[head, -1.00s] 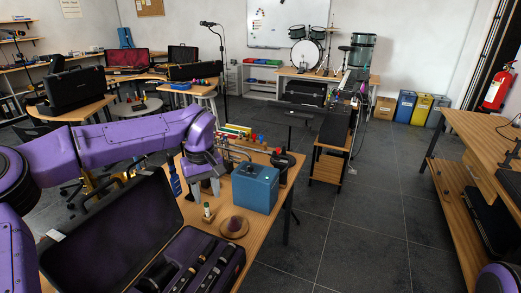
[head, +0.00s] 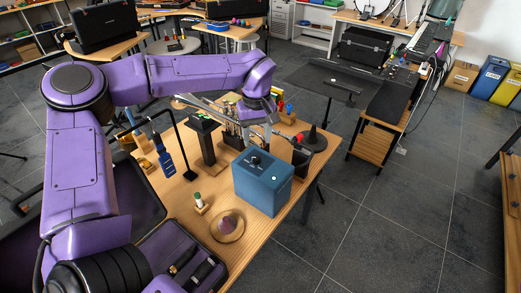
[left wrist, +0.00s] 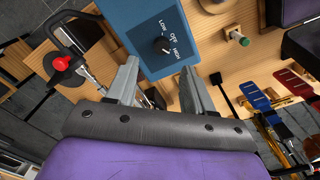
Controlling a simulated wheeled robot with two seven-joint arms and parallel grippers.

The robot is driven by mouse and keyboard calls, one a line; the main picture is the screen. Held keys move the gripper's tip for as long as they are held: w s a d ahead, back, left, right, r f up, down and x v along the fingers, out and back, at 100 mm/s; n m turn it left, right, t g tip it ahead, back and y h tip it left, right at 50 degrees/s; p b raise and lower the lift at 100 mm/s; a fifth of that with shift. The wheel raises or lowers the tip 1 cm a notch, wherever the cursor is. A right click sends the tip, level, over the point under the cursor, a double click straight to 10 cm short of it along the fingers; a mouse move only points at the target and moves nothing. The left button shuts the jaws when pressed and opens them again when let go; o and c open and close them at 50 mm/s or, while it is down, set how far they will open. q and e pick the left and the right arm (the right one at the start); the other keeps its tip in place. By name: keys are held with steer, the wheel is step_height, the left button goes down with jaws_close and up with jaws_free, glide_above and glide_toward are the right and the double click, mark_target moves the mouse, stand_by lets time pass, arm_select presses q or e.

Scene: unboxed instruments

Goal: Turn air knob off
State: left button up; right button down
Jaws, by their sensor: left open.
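The blue box (head: 262,185) stands on the wooden table near its right edge. Its black knob (head: 254,160) shows on the upper face; in the left wrist view the knob (left wrist: 162,45) sits beside the labels LOW, OFF and HIGH. A pale mark seems to lie toward HIGH, but it is too small to be sure. My left gripper (head: 257,133) is just behind and above the box. In the left wrist view its spread fingers (left wrist: 158,72) are empty, on either side of the picture below the knob, apart from it. My right gripper is out of view.
An open instrument case (head: 160,245) lies at the front. A black stand (head: 207,145) and a red-tipped tool (head: 299,138) flank the gripper.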

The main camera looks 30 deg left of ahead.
mark_target(256, 158)
arm_select(q)
step_height(256, 158, down, 7)
steer(key=shift+f+p, duration=0.2)
steer(key=shift+p, duration=0.2)
steer(key=shift+s, duration=0.15)
steer(key=shift+r, duration=0.1)
steer(key=shift+a, duration=0.1)
jaws_close()
